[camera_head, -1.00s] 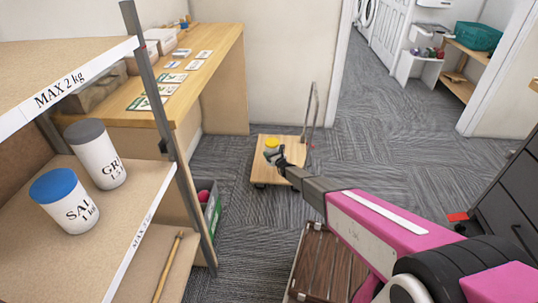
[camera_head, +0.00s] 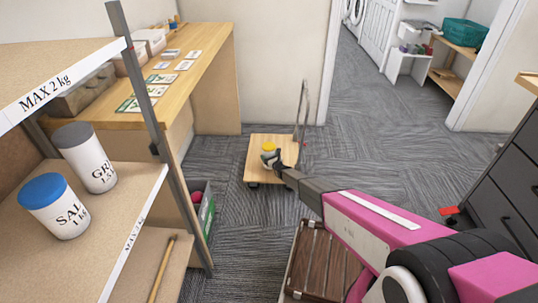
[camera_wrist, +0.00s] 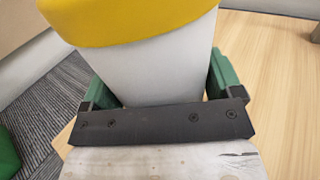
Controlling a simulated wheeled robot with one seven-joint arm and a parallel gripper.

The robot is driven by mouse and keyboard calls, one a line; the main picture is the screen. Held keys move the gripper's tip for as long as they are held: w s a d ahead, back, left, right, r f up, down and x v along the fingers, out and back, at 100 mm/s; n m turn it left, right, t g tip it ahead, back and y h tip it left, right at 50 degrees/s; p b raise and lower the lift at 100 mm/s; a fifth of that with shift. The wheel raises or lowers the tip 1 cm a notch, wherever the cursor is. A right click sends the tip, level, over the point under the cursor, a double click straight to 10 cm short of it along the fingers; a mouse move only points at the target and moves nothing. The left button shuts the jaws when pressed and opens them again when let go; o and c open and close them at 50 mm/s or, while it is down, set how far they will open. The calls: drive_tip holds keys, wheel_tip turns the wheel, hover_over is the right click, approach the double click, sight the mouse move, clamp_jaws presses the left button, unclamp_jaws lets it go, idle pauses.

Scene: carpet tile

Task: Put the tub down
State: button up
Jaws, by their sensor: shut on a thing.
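The tub (camera_head: 267,146) has a yellow lid and a white body. It shows large in the wrist view (camera_wrist: 150,68), between the two green fingers of my gripper (camera_wrist: 160,86). My gripper (camera_head: 275,160) is shut on the tub, over the wooden deck of a small trolley (camera_head: 262,180). The pale deck also fills the right of the wrist view (camera_wrist: 288,110). The tub's base is hidden, so I cannot tell whether it touches the deck.
The trolley has an upright metal handle (camera_head: 303,110) at its right side. A shelf (camera_head: 130,195) at left holds a blue-lidded tub (camera_head: 58,210) and a grey-lidded tub (camera_head: 88,160). A wooden bench (camera_head: 185,75) stands behind. Carpet right of the trolley is clear.

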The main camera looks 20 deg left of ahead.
idle(0.3)
drive_tip(key=o, duration=1.8)
drive_tip(key=shift+f, duration=0.1)
drive_tip(key=shift+o, duration=0.2)
